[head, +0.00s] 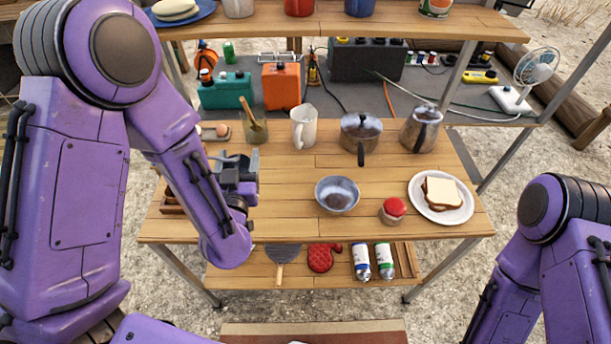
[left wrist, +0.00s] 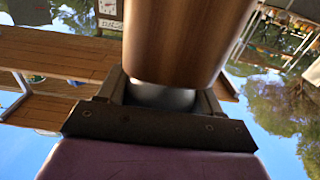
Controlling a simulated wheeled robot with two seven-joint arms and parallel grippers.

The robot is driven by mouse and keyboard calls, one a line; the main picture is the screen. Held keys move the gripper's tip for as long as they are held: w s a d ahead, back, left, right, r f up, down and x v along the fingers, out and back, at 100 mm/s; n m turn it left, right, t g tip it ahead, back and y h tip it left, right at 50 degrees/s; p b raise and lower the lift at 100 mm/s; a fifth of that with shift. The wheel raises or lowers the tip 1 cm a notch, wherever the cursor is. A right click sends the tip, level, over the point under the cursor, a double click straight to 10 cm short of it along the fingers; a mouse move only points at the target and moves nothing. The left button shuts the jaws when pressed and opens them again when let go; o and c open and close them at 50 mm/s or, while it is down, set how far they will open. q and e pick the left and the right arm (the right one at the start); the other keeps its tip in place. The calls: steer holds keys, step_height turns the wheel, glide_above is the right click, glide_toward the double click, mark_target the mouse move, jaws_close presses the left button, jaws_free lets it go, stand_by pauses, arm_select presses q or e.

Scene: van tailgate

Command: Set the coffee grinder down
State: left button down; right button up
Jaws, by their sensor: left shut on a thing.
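My left gripper (head: 240,172) is over the left part of the wooden tabletop (head: 290,190), below the utensil pot in the picture. In the left wrist view it is shut on the coffee grinder (left wrist: 188,40), a brown wooden cylinder with a grey metal band (left wrist: 160,96) between the fingers. In the head view my arm and gripper hide most or all of the grinder. I cannot tell whether its base touches the table. My right arm shows at the right, but its gripper is out of view.
Near the gripper stand the utensil pot (head: 255,130), a white mug (head: 303,127) and a wooden tray (head: 172,203). A metal bowl (head: 337,195), a lidded pot (head: 360,135), a kettle (head: 421,130), a red-lidded jar (head: 393,210) and a sandwich plate (head: 456,212) stand farther right. Bare wood lies left of the bowl.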

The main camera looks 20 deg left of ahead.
arm_select(q)
steer(key=w+d+f+b, duration=0.4)
steer(key=w+d+f, duration=0.1)
steer(key=d+f, duration=0.6)
steer(key=shift+w+f+b, duration=0.35)
steer(key=shift+w+f, duration=0.05)
steer(key=shift+f, duration=0.45)
arm_select(e)
step_height(320, 180, down, 7)
steer(key=shift+w, duration=0.3)
steer(key=shift+f, duration=0.15)
arm_select(q)
steer(key=shift+f, duration=0.1)
steer(key=shift+c, duration=0.9)
jaws_free()
arm_select(e)
steer(key=shift+f, duration=0.1)
